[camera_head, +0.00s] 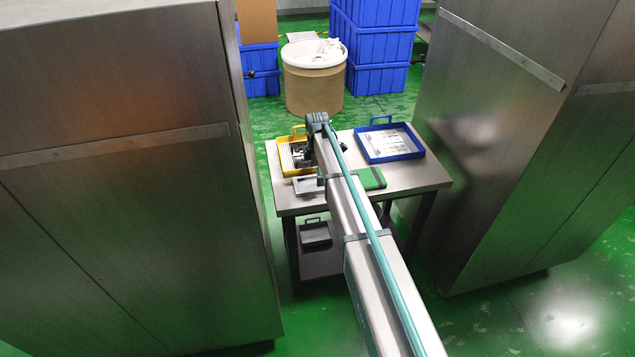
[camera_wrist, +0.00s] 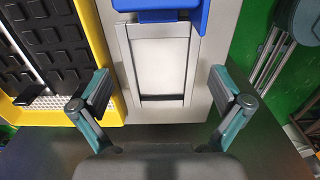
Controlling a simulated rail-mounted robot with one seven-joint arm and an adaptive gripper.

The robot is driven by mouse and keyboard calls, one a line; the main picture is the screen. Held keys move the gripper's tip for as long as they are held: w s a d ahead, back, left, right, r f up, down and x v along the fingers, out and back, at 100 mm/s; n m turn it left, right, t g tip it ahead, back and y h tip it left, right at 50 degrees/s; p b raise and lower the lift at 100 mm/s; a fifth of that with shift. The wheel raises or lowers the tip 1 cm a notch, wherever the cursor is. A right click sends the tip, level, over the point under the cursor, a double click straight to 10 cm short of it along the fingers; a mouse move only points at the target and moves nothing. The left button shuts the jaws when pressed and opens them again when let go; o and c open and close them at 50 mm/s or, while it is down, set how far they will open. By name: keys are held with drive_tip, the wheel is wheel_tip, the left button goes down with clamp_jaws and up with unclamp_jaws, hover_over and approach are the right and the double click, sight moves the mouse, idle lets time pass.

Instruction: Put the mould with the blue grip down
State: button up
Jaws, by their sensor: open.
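The mould (camera_wrist: 160,62) is a flat grey metal frame in the wrist view, with its blue grip (camera_wrist: 172,16) at the top, partly cut off by the picture edge. It appears to lie flat on the table, beside the yellow tray. My gripper (camera_wrist: 163,92) is open and empty. Its two fingers stand wide apart, one to each side of the mould's lower end, and neither touches it. In the head view a grey mould (camera_head: 306,186) lies on the table left of my arm; its grip cannot be made out there.
The yellow tray (camera_wrist: 112,108) holds black ridged moulds (camera_wrist: 62,30). On the table (camera_head: 418,178) are a blue tray (camera_head: 420,152) with pale pieces and a green object (camera_head: 370,178). A dark tray (camera_head: 315,235) sits on the lower shelf. Steel cabinets (camera_head: 120,180) flank both sides.

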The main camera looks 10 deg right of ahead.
drive_tip(key=shift+f+p, duration=0.55)
drive_tip(key=shift+f, duration=1.15)
drive_tip(key=c, duration=1.3)
drive_tip(key=shift+c, duration=0.5)
drive_tip(key=shift+r, duration=0.2)
